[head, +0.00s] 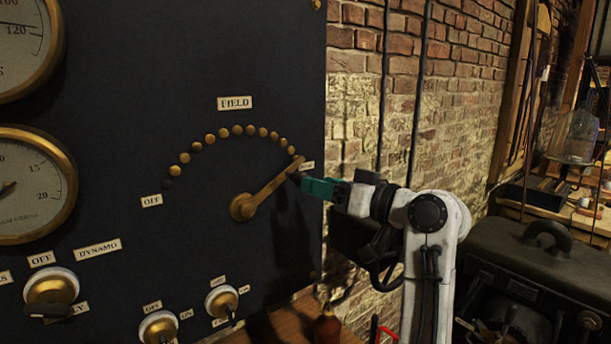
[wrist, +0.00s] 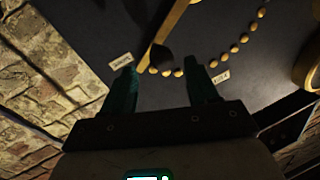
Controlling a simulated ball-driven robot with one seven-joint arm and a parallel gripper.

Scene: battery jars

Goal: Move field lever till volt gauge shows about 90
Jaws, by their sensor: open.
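The brass field lever (head: 268,192) is on the dark panel, under the FIELD label (head: 235,103). It slants up and right from its round pivot to the right end of an arc of brass studs (head: 237,131). My gripper (head: 297,178) is at the lever's outer end, its teal fingers pointing at the panel. In the wrist view the open gripper (wrist: 164,72) has the lever (wrist: 167,35) and a dark knob (wrist: 161,54) between its fingers; contact cannot be told. The upper left gauge (head: 48,62), probably the volt gauge, is cut off; its needle points near 120.
A second gauge (head: 66,170) is below the first, also cut off. Several knob switches (head: 158,328) line the panel's lower part. A brick wall (head: 450,120) is behind my arm. A dark case with a handle (head: 545,255) stands at the right.

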